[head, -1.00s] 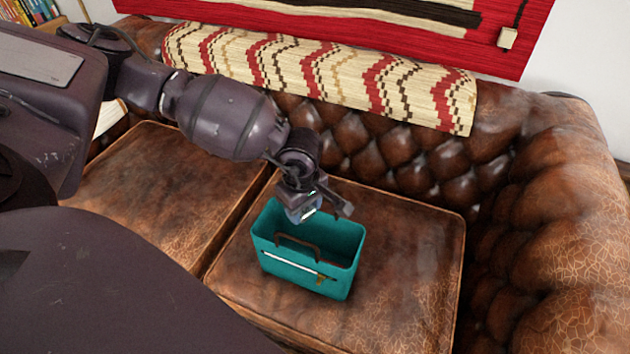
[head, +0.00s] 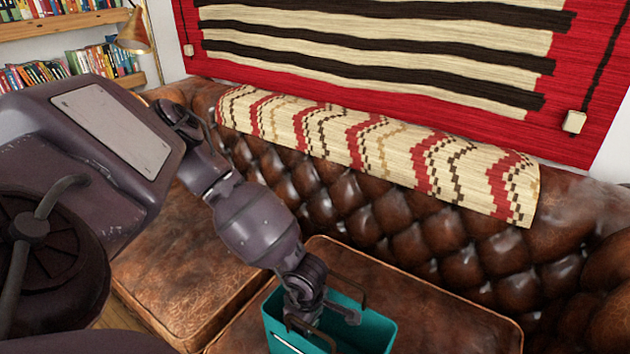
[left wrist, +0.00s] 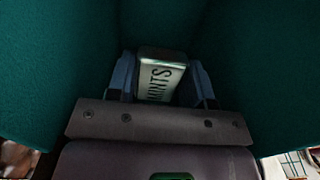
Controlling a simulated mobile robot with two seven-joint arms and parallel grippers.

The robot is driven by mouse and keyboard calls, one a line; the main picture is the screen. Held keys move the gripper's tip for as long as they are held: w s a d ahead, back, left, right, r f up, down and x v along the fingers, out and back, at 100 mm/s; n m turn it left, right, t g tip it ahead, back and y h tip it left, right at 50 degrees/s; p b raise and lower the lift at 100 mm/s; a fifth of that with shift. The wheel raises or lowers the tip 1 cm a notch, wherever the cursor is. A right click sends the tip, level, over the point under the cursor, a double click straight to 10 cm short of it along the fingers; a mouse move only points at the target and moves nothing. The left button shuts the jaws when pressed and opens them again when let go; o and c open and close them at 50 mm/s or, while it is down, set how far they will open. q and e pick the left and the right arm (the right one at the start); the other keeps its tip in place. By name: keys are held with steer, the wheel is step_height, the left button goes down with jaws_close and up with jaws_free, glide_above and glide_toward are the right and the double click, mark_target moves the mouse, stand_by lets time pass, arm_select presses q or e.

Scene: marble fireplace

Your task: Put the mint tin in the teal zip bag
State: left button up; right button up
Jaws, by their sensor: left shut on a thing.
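The teal zip bag (head: 376,335) stands open on the brown leather sofa seat, cut off by the bottom edge of the head view. My left gripper (left wrist: 163,88) is inside the bag's opening, with teal walls on both sides in the left wrist view. It is shut on the mint tin (left wrist: 160,75), a pale metal tin lettered "MINTS", held between its two fingers. The tin is hidden in the head view by the gripper and the bag. I cannot tell whether the tin touches the bag's floor. My right gripper is not in view.
The tufted sofa back (head: 400,215) rises close behind the bag, with a patterned blanket (head: 375,145) over it. A striped red rug (head: 400,50) hangs on the wall. Bare seat cushion (head: 190,250) lies left of the bag.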

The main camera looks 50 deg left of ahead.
arm_select(q)
step_height(320, 180, down, 5)
steer(key=shift+f+b, duration=0.1)
steer(key=shift+b, duration=0.65)
steer(key=shift+f, duration=0.55)
step_height(320, 180, down, 4)
steer(key=shift+s+r+b, duration=0.1)
steer(key=shift+r+b, duration=0.1)
steer(key=shift+b, duration=0.75)
steer(key=shift+f, duration=0.1)
steer(key=shift+r, duration=0.2)
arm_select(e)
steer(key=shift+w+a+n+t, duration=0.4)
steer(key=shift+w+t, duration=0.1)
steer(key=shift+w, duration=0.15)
arm_select(q)
steer(key=shift+f, duration=0.15)
